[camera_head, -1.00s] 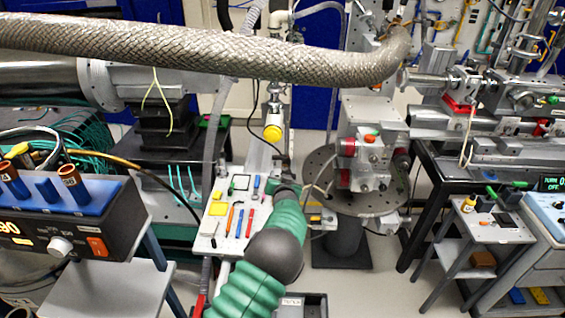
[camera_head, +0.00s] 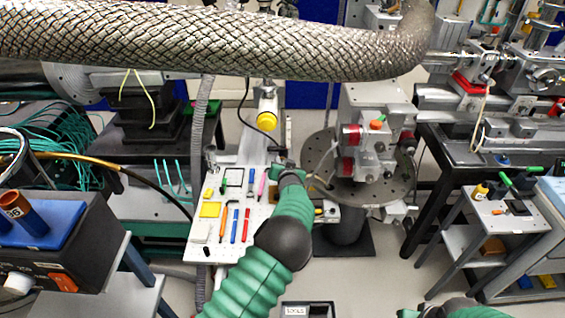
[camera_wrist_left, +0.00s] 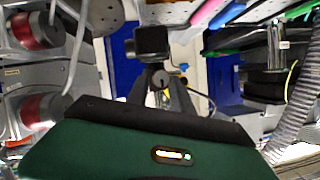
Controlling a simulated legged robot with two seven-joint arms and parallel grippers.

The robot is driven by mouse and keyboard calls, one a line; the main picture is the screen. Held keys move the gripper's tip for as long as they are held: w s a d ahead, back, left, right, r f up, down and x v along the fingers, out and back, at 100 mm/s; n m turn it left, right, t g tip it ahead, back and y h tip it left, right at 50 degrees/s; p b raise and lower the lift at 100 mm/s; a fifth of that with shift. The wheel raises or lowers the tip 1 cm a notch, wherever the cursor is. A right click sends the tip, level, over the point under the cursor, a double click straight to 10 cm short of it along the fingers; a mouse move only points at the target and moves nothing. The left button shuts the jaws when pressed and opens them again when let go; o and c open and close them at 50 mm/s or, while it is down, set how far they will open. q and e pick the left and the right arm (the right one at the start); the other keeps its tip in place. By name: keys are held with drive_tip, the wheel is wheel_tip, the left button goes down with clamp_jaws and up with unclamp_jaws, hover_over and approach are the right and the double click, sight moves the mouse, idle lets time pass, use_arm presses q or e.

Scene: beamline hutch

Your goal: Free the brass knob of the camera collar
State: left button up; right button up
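My left gripper (camera_head: 285,166) is over the far right edge of the white tool board in the head view, small and partly hidden by its green arm. In the left wrist view its dark fingers (camera_wrist_left: 161,88) stand apart on either side of a small round grey knob-like part (camera_wrist_left: 162,79). A black block (camera_wrist_left: 152,42) sits just beyond the fingertips. I cannot tell whether the fingers touch the round part, or whether it is the brass knob; no brass colour shows on it. A yellow-ended cylinder (camera_head: 266,121) is behind the board.
A thick braided hose (camera_head: 200,42) crosses the top. The white tool board (camera_head: 199,232) holds pens and small tools. A round perforated plate (camera_head: 318,150) with a red-and-grey device (camera_head: 372,148) stands right of my left gripper. A dark instrument box (camera_head: 60,240) is at left.

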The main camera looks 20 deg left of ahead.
use_arm(q)
drive_tip(key=shift+d, duration=0.15)
drive_tip(key=shift+c, duration=2.3)
drive_tip(key=shift+a+f, duration=0.1)
drive_tip(key=shift+a, duration=0.25)
clamp_jaws()
drive_tip(key=shift+f+b, duration=0.15)
drive_tip(key=shift+b, duration=0.4)
drive_tip(key=n+h+b, duration=0.1)
drive_tip(key=b, duration=0.2)
drive_tip(key=n+h+b, duration=0.1)
drive_tip(key=b, duration=0.3)
drive_tip(key=n+b, duration=0.2)
drive_tip(key=b, duration=0.2)
drive_tip(key=shift+s+a+f+t+h, duration=0.15)
drive_tip(key=shift+f+t+h, duration=0.15)
drive_tip(key=shift+h, duration=0.1)
drive_tip(key=shift+r+n+b, duration=0.25)
drive_tip(key=shift+n+b, duration=0.15)
drive_tip(key=shift+b, duration=0.65)
